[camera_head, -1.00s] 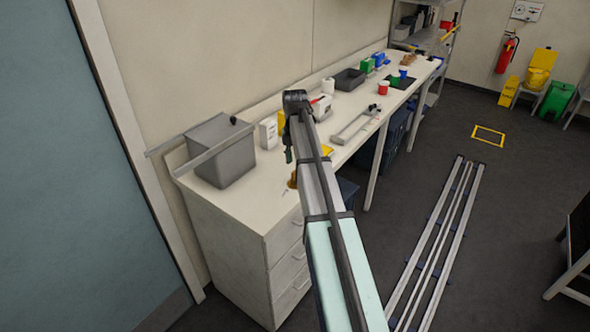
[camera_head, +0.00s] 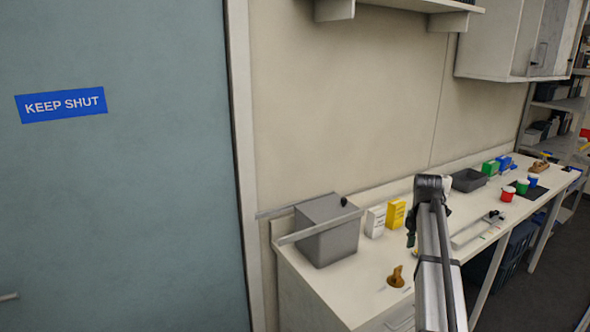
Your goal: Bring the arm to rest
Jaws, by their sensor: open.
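My arm reaches up from the lower right of the head view, over the white bench (camera_head: 335,287). Its dark wrist is bent over at the top. My gripper (camera_head: 411,238) hangs down at the left of the wrist, small and dark, above the bench top. It is open, and I see nothing held in it. My own arm partly hides it, and the fingertips are too small to make out clearly.
A grey box (camera_head: 328,245) with metal bars stands at the bench's left end. White (camera_head: 375,221) and yellow (camera_head: 395,215) cartons stand beside it. A brown object (camera_head: 396,277) lies near the front. A dark tray (camera_head: 468,180) and red tubs stand farther back. A blue-grey door (camera_head: 120,190) fills the left.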

